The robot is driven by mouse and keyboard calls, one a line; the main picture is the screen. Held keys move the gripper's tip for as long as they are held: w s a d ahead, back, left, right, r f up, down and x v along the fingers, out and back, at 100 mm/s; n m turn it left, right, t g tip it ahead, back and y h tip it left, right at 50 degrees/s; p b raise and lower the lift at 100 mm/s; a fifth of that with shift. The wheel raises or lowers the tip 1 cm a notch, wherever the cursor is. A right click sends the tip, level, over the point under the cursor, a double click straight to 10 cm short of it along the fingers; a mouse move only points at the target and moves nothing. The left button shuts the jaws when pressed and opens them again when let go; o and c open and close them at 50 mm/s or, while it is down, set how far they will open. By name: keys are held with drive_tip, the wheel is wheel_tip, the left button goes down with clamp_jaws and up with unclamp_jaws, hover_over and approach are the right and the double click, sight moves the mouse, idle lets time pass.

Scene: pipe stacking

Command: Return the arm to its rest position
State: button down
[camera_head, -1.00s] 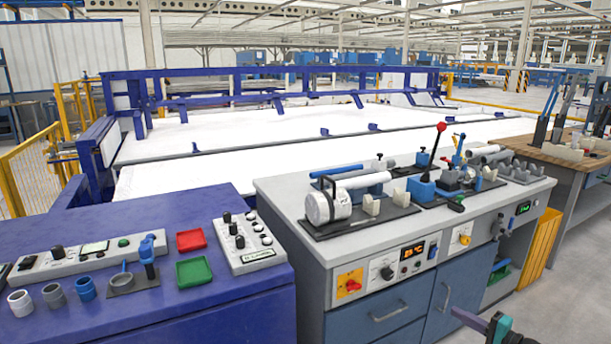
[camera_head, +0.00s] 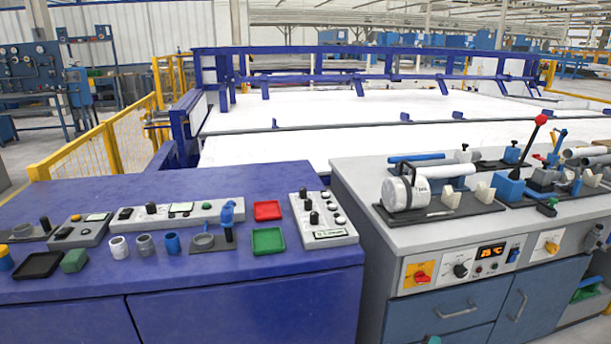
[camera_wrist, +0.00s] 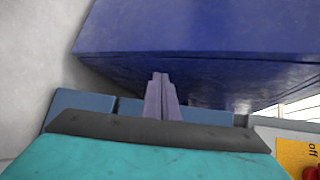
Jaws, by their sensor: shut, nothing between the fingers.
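My gripper (camera_wrist: 160,90) shows in the wrist view with its two narrow grey-purple fingers together and nothing between them. It is apart from the purple-blue cabinet (camera_wrist: 200,30), which fills the top of that view. In the head view, only a small green-black piece of my arm shows at the bottom edge; the gripper is not seen there. Short pipe pieces stand on the cabinet top (camera_head: 75,200): a white one (camera_head: 119,247), a grey one (camera_head: 145,244) and a blue one (camera_head: 172,243).
A grey-topped bench (camera_head: 365,180) with blue drawers stands to the right. It carries a white cylindrical device (camera_head: 405,193) and a red-knobbed lever (camera_head: 540,120). A red tray (camera_head: 267,210) and a green tray (camera_head: 268,240) lie on the cabinet. Yellow railing (camera_head: 105,150) stands at left.

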drive_tip(key=s+a+f+n+g, duration=0.1)
drive_tip(key=s+a+f+g, duration=0.25)
drive_tip(key=a, duration=0.35)
drive_tip(key=s+a+f+n+g, duration=0.2)
drive_tip(key=s+a+f, duration=0.3)
drive_tip(key=a, duration=0.3)
drive_tip(key=s+a+f+n+g+h, duration=0.2)
drive_tip(key=s+a+f+g, duration=0.15)
drive_tip(key=s, duration=0.45)
drive_tip(key=s+a+f+n+g+h, duration=0.2)
drive_tip(key=s+a+f, duration=0.25)
drive_tip(key=s, duration=0.35)
drive_tip(key=s+d+f+n+g+h, duration=0.1)
drive_tip(key=s+d+f+g+h, duration=0.2)
drive_tip(key=s, duration=0.5)
drive_tip(key=s+d+n+t+h, duration=0.1)
drive_tip(key=s+d+t+h, duration=0.1)
drive_tip(key=d+h, duration=0.45)
wheel_tip(320, 180, up, 14)
drive_tip(key=s+d+g+y+p, duration=0.1)
drive_tip(key=y+p, duration=0.1)
drive_tip(key=p, duration=1.1)
drive_tip(key=shift+s+f, duration=0.2)
drive_tip(key=shift+s, duration=0.05)
